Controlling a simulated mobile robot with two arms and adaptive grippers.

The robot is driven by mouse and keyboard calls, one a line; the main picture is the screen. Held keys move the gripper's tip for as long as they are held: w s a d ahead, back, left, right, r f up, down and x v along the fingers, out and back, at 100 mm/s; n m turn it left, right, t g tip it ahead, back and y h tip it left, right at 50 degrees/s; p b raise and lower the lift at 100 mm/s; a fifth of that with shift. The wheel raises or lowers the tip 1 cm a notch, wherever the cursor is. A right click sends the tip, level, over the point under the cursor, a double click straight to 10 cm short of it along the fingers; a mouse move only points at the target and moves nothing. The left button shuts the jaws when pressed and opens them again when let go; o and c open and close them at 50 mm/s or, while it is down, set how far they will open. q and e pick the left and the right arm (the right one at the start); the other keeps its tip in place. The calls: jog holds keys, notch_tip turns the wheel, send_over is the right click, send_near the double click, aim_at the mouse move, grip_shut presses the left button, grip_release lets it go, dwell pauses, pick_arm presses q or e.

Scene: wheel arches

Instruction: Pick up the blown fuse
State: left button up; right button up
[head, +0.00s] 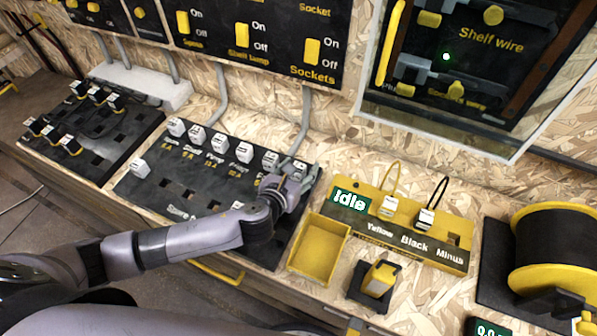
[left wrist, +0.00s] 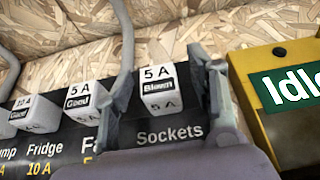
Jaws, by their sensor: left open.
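The blown fuse (left wrist: 160,92) is a white block marked "5 A Blown", seated at the Sockets place of the black fuse panel (head: 195,200). In the left wrist view it stands between the two fingers of my left gripper (left wrist: 163,95), which is open. I cannot tell whether either finger touches it. In the head view my left gripper (head: 292,182) is at the panel's back right corner and mostly hides this fuse. My right gripper is not in view.
A fuse marked "5 A Good" (left wrist: 84,98) stands close left of my left finger. A yellow tester (head: 400,225) reading "Idle" and an empty yellow bin (head: 319,250) are to the right. Grey conduits (head: 303,125) run down the wall behind the panel.

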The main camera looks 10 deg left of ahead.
pick_arm(q)
grip_shut()
dwell(0.7)
